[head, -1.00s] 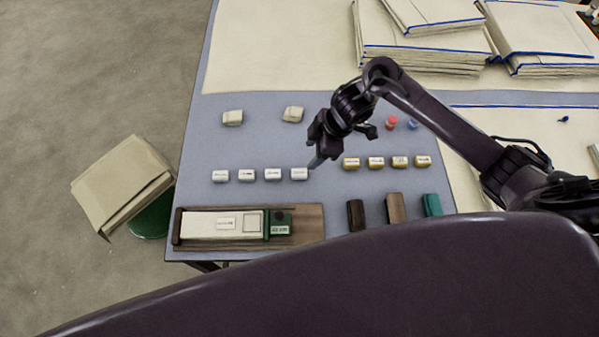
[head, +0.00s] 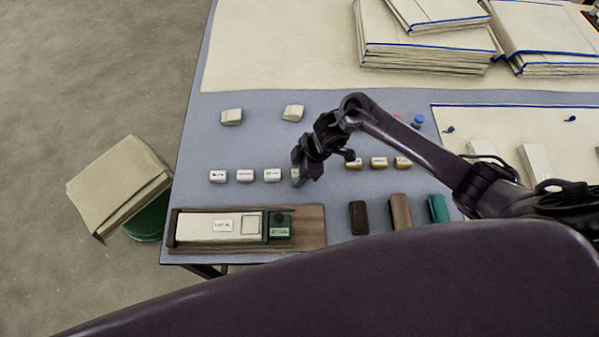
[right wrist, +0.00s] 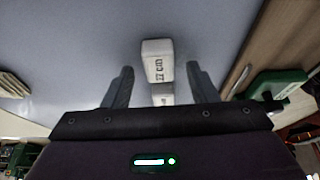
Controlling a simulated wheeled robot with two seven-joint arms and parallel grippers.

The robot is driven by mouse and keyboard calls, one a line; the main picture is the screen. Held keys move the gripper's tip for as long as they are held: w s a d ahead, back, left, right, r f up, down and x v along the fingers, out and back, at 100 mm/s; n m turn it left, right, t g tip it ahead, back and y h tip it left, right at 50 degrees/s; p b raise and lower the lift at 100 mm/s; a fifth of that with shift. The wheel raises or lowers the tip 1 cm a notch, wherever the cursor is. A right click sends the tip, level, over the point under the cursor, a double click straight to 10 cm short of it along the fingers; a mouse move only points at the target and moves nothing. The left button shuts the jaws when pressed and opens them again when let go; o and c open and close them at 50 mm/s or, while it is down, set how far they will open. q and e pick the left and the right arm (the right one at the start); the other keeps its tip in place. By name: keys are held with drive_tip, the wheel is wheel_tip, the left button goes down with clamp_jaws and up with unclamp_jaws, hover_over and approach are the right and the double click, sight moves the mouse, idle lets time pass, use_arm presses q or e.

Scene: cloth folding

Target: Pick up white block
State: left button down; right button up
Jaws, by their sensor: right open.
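White blocks with printed labels stand in a row on the grey-blue table mat; the leftmost white block (head: 218,176), second white block (head: 245,175) and third white block (head: 272,175) show in the head view. My right gripper (head: 299,180) is low at the right end of this row and covers the place of the fourth block. In the right wrist view my right gripper (right wrist: 161,85) is open. One labelled white block (right wrist: 157,62) lies ahead between the finger lines, and part of another white block (right wrist: 163,95) shows nearer, between the fingers. My left gripper is not in view.
Gold blocks (head: 378,163) stand just right of my gripper. A wooden tray (head: 310,240) with a white and green device lies in front. Dark, brown and green blocks (head: 437,208) stand to its right. Two pale blocks (head: 293,112) sit behind; cloth stacks (head: 430,45) lie farther back.

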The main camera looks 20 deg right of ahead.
drive_tip(key=shift+c, duration=0.4)
drive_tip(key=c, duration=1)
drive_tip(key=shift+o, duration=0.2)
